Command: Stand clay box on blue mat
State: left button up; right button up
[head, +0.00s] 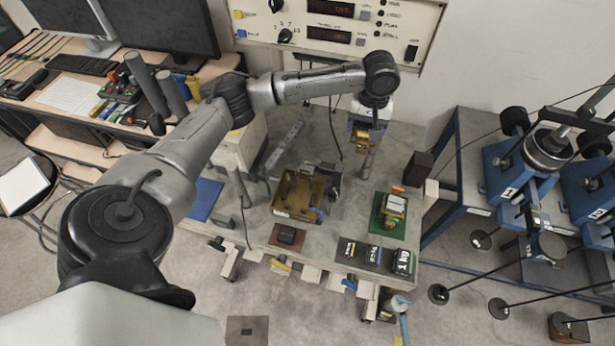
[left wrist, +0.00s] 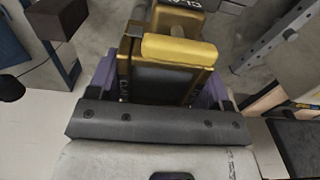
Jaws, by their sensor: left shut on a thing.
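The blue mat (head: 203,200) lies flat and looks bare at the left end of the low grey table. My left gripper (head: 364,130) is above the table's back right part, near the wall. It is shut on a gold-brown box (head: 361,140), held above the table. In the left wrist view the box (left wrist: 165,80) sits between the fingers, with a dark panel, a yellow bar and partly cut lettering. I cannot tell for certain that this is the clay box. My right gripper is not in view.
An open tan crate (head: 278,207) stands mid-table. A green mat (head: 379,226) bears a small stack. Several black weights (head: 373,254) line the front right. A post (head: 238,185) stands beside the blue mat.

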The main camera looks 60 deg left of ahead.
pick_arm(q)
jog(key=a+f+n+b, duration=0.2)
jog(key=a+f, duration=0.3)
jog(key=a, duration=0.1)
jog(key=n+b, duration=0.2)
jog(key=b, duration=0.1)
send_over(330, 157)
notch_tip(330, 157, down, 13)
jog(key=shift+r, duration=0.1)
jog(key=shift+f, duration=0.8)
jog(key=shift+f+b, duration=0.4)
jog(key=shift+f, duration=1.2)
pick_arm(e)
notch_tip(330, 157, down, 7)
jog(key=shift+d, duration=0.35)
pick_arm(q)
jog(key=shift+f, duration=0.2)
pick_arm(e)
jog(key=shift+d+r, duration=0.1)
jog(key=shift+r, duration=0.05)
